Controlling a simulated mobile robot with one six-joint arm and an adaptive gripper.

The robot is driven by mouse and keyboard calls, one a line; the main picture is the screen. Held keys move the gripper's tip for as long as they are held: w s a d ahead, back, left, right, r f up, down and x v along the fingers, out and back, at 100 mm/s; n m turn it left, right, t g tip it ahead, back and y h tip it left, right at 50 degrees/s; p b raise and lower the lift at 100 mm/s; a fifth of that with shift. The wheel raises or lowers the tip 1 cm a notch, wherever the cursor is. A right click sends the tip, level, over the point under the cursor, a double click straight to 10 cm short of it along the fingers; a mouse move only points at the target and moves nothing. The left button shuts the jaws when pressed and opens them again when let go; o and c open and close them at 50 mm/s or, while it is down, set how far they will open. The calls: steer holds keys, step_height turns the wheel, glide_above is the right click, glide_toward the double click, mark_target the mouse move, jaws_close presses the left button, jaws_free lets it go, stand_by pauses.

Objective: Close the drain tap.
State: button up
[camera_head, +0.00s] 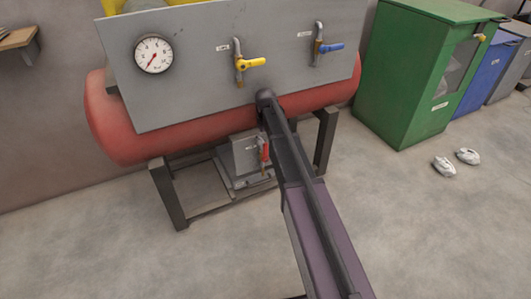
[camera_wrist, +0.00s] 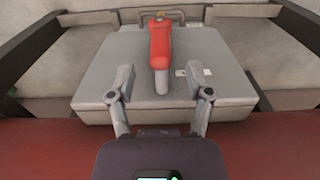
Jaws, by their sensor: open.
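The drain tap's red handle (camera_head: 264,149) hangs roughly upright below the red tank (camera_head: 125,130), just left of my arm in the head view. In the wrist view the red handle (camera_wrist: 161,42) points up the picture, with its grey metal end toward me. My gripper (camera_wrist: 162,92) is open and empty. Its two grey fingers stand left and right of the handle's metal end, with gaps on both sides. I cannot tell how far the handle is from the fingertips in depth. In the head view my arm hides the gripper.
A grey box (camera_head: 240,160) sits beneath the tank between dark frame legs (camera_head: 168,195). The grey panel (camera_head: 190,80) above carries a gauge (camera_head: 154,54), a yellow-handled valve (camera_head: 250,63) and a blue-handled valve (camera_head: 331,48). A green cabinet (camera_head: 400,85) stands right; the left floor is clear.

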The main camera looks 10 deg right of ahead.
mark_target(266, 152)
steer(key=shift+f+b, duration=2.05)
steer(key=shift+f, duration=0.3)
jaws_close()
